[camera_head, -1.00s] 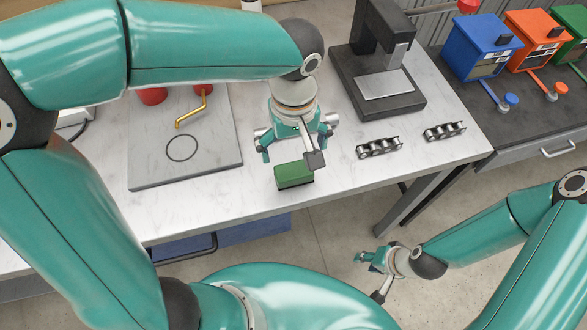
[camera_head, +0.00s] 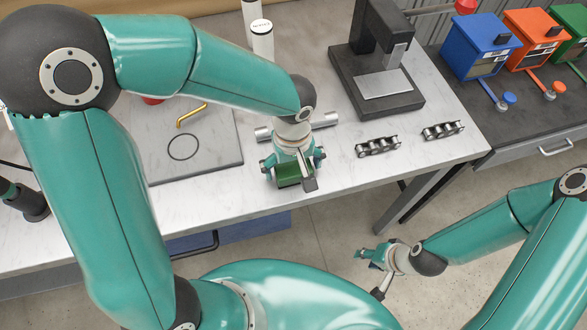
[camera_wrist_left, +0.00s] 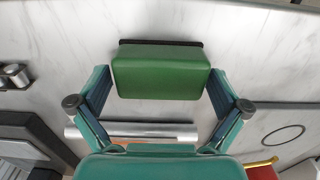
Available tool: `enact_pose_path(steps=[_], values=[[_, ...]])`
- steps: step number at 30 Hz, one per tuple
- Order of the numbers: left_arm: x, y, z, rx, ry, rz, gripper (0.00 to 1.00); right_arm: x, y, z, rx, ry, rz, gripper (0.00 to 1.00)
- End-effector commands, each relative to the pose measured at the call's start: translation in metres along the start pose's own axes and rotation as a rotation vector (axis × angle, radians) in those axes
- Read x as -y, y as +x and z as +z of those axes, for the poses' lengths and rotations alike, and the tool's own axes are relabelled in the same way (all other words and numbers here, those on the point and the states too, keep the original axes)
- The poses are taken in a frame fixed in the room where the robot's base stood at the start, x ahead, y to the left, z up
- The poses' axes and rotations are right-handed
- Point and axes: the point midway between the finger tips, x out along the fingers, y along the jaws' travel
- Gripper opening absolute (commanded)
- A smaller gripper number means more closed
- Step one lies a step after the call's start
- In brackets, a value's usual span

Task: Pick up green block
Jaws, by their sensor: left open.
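The green block (camera_head: 290,175) lies near the front edge of the white worktop. My left gripper (camera_head: 293,172) is over it in the head view, with its fingers on either side of the block and partly hiding it. In the left wrist view the block (camera_wrist_left: 161,72) is between and just beyond the open fingertips of the gripper (camera_wrist_left: 158,106), with a visible gap on each side. A dark strip shows along the block's far edge. My right gripper (camera_head: 374,268) is away from the worktop, low over the floor; its jaw opening is too small to judge.
A silver cylinder (camera_head: 325,120) lies behind my left gripper. Two dark metal pieces (camera_head: 378,147) (camera_head: 443,131) lie to the right. A black press-like stand (camera_head: 345,75) is at the back. A grey plate with a ring (camera_head: 215,160) is at left.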

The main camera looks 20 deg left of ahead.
Motion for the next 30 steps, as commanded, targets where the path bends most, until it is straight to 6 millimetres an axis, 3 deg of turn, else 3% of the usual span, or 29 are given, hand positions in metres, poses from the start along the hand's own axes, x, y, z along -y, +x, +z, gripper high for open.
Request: enact_pose_path(steps=[1,9,11,23,30], values=[[0.0,0.0,0.0,0.0,0.0,0.0,1.0,0.0,0.0,0.0,0.0,0.0,0.0,0.4],[0.0,0.0,0.0,0.0,0.0,0.0,0.55,0.0,0.0,0.0,0.0,0.0,0.0,0.4],[0.0,-0.001,0.0,0.0,-0.001,0.0,0.48,0.0,0.0,0.0,0.0,0.0,0.0,0.4],[-0.001,-0.007,-0.001,-0.002,-0.001,0.002,0.48,0.0,0.0,0.0,0.0,0.0,0.0,0.4],[-0.001,-0.036,-0.001,-0.004,0.0,0.005,0.48,-0.001,0.001,0.0,0.0,0.0,0.0,0.4]])
